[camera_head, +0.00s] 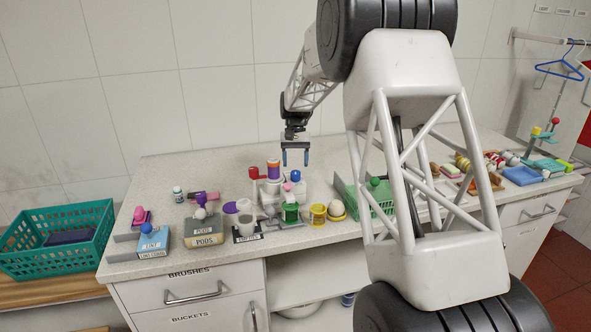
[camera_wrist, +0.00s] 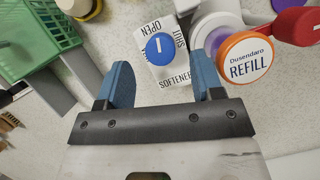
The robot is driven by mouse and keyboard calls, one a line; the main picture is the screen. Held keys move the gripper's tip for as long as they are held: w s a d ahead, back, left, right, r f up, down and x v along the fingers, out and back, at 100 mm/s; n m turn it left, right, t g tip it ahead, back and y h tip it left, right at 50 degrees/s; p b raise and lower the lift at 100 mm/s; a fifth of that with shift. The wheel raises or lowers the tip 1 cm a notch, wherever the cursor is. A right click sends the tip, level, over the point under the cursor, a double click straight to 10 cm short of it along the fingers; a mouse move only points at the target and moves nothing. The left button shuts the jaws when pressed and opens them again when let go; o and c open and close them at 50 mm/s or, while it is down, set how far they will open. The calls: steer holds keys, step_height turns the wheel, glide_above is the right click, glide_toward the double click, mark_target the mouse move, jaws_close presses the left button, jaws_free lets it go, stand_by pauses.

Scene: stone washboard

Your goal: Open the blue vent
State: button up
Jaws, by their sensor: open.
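The blue vent shows as a round blue knob (camera_wrist: 161,49) with a short white mark, on top of a white dispenser (camera_wrist: 180,75) lettered OPEN, SHUT and SOFTENER. I cannot tell firmly which word the mark points at. In the head view the blue knob (camera_head: 296,175) stands among the items at the back of the counter. My gripper (camera_head: 295,159) hangs just above it, fingers down, open and empty. In the wrist view the knob lies ahead of the gap between my blue fingers (camera_wrist: 161,76), apart from both.
An orange-capped REFILL container (camera_wrist: 246,57) and a red handle (camera_wrist: 298,25) stand close right of the dispenser in the wrist view. A green basket (camera_wrist: 35,38) is at left. Cups, pods and boxes crowd the counter (camera_head: 165,172) in front.

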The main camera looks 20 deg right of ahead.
mark_target(295, 172)
steer(key=shift+v, duration=1.9)
steer(key=shift+s+a+r+t+h, duration=0.2)
steer(key=shift+s+t, duration=0.3)
steer(key=shift+t, duration=0.25)
steer(key=shift+s+a+r+t+h, duration=0.1)
steer(key=shift+s+r+t+h, duration=0.15)
steer(key=shift+s+t, duration=0.35)
steer(key=shift+s+a+r+t+h, duration=0.1)
steer(key=shift+s+r+t+h, duration=0.2)
steer(key=shift+t, duration=0.55)
steer(key=shift+f, duration=0.1)
steer(key=shift+f, duration=0.1)
steer(key=shift+f, duration=3.8)
steer(key=c, duration=0.9)
